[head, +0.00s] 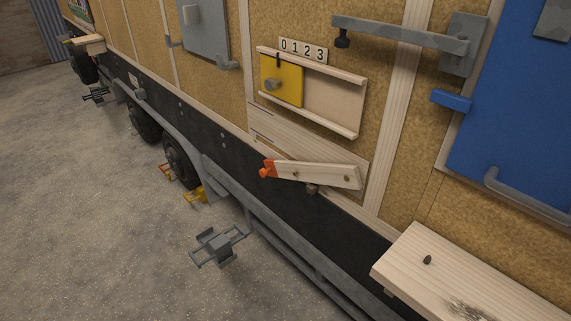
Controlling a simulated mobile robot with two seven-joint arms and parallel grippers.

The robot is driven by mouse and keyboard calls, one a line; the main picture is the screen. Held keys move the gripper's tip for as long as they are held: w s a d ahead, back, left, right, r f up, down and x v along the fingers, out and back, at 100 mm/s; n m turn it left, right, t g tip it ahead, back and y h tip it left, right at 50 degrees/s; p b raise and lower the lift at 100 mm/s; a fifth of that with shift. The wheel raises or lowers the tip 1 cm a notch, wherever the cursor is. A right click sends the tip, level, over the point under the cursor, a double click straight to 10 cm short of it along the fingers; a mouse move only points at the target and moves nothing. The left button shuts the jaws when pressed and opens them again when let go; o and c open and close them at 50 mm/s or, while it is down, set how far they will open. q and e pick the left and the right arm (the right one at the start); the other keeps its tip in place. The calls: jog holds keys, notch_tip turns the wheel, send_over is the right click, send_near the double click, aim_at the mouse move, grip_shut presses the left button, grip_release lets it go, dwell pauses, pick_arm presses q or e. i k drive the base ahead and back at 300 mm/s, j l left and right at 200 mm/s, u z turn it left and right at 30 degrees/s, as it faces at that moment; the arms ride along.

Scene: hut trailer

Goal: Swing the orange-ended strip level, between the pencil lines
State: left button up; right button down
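The orange-ended strip (318,175) is a pale wooden bar with an orange tip and small orange knob at its left end. It lies across a pale wooden board (300,142) on the trailer wall. A dark fixing shows near its right end and a small one nearer the orange end. Faint lines run along the board left of and above the strip; I cannot tell clearly which are pencil lines. A brownish knob shows just under the strip. Neither gripper is in view.
Above are a yellow sliding panel (281,81) in wooden rails and a number plate (303,49). A grey swing arm (395,32) and blue door (520,120) are at right. A wooden shelf (425,262) juts out lower right. Grey concrete floor is open at left.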

aim_at(333, 175)
jog(key=i+j+z, duration=0.55)
jog(key=j+z, duration=0.2)
jog(key=l, duration=0.05)
